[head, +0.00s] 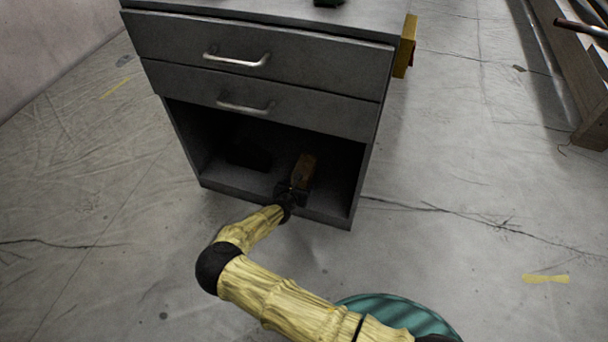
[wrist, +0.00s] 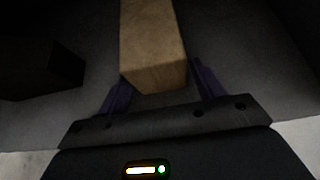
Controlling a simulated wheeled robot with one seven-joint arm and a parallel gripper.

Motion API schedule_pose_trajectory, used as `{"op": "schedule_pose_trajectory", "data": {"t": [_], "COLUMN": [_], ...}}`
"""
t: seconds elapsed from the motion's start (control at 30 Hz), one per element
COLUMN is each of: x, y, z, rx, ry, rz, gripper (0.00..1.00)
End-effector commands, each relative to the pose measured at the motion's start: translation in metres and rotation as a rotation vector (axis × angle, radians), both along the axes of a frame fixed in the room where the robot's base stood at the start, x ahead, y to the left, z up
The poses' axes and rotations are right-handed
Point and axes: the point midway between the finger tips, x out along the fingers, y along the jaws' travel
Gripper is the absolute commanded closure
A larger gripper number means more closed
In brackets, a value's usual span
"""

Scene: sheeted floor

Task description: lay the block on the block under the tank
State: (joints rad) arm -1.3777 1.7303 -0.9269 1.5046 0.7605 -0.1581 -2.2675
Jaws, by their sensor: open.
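A tan wooden block (head: 305,167) stands or lies in the open bottom compartment of the grey cabinet, right of its middle. In the wrist view the block (wrist: 152,45) is large, with its near end close to my gripper. My gripper (head: 296,186) reaches into the compartment from the front. Its purple fingers (wrist: 158,82) are open, one on each side of the block's near end; I cannot tell whether they touch it. A dark block-like object (head: 249,154) sits further left in the compartment, also in the wrist view (wrist: 40,68). I cannot make out a tank.
The grey cabinet (head: 262,93) has two closed drawers above the dark compartment. A dark object (head: 328,3) is cut off on its top. A yellow-brown piece (head: 405,47) shows at its right side. A wooden frame (head: 575,75) stands far right. The floor around is mostly clear.

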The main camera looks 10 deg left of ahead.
Motion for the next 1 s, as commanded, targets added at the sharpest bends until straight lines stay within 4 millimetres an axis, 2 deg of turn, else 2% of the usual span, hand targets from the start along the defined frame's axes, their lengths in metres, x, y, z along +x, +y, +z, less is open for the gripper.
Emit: {"op": "schedule_pose_trajectory", "data": {"t": [0.2, 0.37, 0.4, 1.0], "x": [0.0, 0.0, 0.0, 0.001], "y": [0.0, 0.0, 0.0, -0.002], "z": [0.001, 0.001, 0.001, 0.026], "rx": [0.0, 0.0, 0.0, 0.002], "ry": [0.0, 0.0, 0.0, -0.001], "rz": [0.0, 0.0, 0.0, -0.005], "gripper": [0.35, 0.66, 0.69, 0.69]}}
